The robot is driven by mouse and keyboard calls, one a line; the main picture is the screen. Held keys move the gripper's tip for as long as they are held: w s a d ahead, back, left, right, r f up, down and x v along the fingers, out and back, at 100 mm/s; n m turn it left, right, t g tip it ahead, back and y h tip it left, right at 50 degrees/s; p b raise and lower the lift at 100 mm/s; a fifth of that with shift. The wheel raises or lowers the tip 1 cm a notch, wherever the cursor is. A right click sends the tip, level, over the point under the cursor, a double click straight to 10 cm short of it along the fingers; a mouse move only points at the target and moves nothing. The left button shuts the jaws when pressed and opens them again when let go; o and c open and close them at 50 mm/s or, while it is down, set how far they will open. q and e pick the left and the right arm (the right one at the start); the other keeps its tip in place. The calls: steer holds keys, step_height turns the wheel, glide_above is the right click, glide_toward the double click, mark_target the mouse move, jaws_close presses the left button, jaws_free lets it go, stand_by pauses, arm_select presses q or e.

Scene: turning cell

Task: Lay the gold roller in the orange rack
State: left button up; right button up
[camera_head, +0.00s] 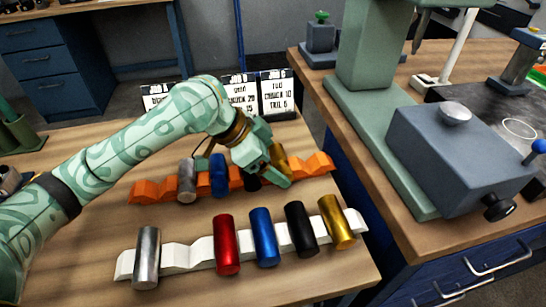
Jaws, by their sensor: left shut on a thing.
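The orange rack (318,164) lies across the wooden bench, behind the white one. A grey roller (187,180) and a blue roller (218,174) lie in its left part. A black roller (252,183) shows partly beneath my gripper. My left gripper (268,175) is over the right half of the orange rack, shut on a gold roller (279,155). The fingers hide part of this roller, and I cannot tell whether it touches the rack's notch. My right gripper is not in view.
The white rack (180,257) in front holds silver, red, blue, black and another gold roller (336,221). Printed cards (276,92) stand behind the orange rack. A green machine with a grey block (455,150) stands on the right bench.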

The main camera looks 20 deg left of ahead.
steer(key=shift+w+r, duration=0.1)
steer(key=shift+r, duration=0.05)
arm_select(q)
steer(key=o, duration=1)
steer(key=shift+f, duration=0.15)
step_height(320, 180, up, 3)
steer(key=shift+r+p, duration=0.1)
steer(key=shift+p, duration=0.95)
steer(key=s+d+r+p, duration=0.1)
steer(key=s+r+p, duration=0.2)
steer(key=s, duration=0.1)
steer(key=s+d+r+p, duration=0.1)
steer(key=s+r+p, duration=0.2)
steer(key=s, duration=0.2)
steer(key=s+d+r+p, duration=0.2)
steer(key=s+r+p, duration=0.1)
steer(key=s, duration=0.1)
steer(key=shift+s+d+r, duration=0.1)
steer(key=shift+s+r, duration=0.1)
steer(key=shift+r, duration=0.2)
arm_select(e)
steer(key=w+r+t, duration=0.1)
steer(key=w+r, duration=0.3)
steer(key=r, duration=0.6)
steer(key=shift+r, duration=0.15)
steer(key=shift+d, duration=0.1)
